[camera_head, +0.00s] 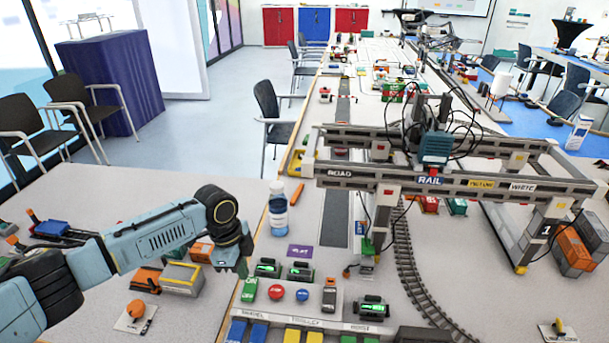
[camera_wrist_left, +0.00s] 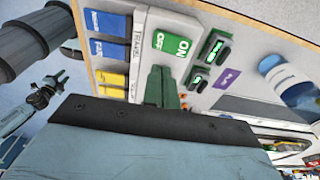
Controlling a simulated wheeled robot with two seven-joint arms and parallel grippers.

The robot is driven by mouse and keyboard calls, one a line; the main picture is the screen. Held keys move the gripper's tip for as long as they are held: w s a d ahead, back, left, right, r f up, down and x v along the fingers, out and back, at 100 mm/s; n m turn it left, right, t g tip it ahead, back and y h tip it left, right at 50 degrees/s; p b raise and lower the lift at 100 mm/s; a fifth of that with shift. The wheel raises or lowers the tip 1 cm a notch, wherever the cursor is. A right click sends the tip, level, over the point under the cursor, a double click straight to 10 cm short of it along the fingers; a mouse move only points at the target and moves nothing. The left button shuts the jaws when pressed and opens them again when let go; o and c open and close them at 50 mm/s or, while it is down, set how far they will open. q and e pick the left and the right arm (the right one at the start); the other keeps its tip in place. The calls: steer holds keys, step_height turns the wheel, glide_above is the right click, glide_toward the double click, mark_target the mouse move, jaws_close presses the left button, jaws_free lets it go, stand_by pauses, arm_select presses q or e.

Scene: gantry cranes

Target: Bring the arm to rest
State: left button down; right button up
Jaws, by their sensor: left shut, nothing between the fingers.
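My left arm (camera_head: 155,243) reaches in from the left and bends down at the wrist. My left gripper (camera_head: 243,268) points down, shut and empty, close to the green ON switch (camera_head: 249,290) on the control panel (camera_head: 345,327). In the left wrist view the shut fingers (camera_wrist_left: 162,88) show in front of the panel near the green ON switch (camera_wrist_left: 172,44). I cannot tell whether they touch it. A small teal and dark arm shows at the left of the wrist view; its jaws are too small to read.
A gantry crane (camera_head: 440,180) stands over the table at the right. A bottle (camera_head: 278,212) stands behind the panel. A yellow-grey box (camera_head: 183,278) lies below my left arm. Red (camera_head: 276,292) and blue (camera_head: 302,294) buttons sit beside the switch. A curved rail track (camera_head: 412,275) runs right.

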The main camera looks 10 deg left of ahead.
arm_select(q)
steer(key=s+d+f+n+t+h, duration=0.15)
steer(key=s+d+f+n, duration=0.25)
steer(key=s+d, duration=0.95)
steer(key=s+a+r+n+t+y, duration=0.2)
steer(key=s+a+r+n+y, duration=0.15)
steer(key=s+a+n, duration=1)
step_height(320, 180, down, 24)
steer(key=s+d+m+g+b, duration=0.1)
steer(key=s+d+m+b, duration=0.1)
steer(key=s+a+f+g+b, duration=0.1)
steer(key=s+a+f+b, duration=0.1)
steer(key=s+f, duration=1.5)
step_height(320, 180, down, 3)
steer(key=shift+s+a+r+g, duration=0.1)
steer(key=shift+s+a+g, duration=0.05)
steer(key=shift+a+g, duration=0.25)
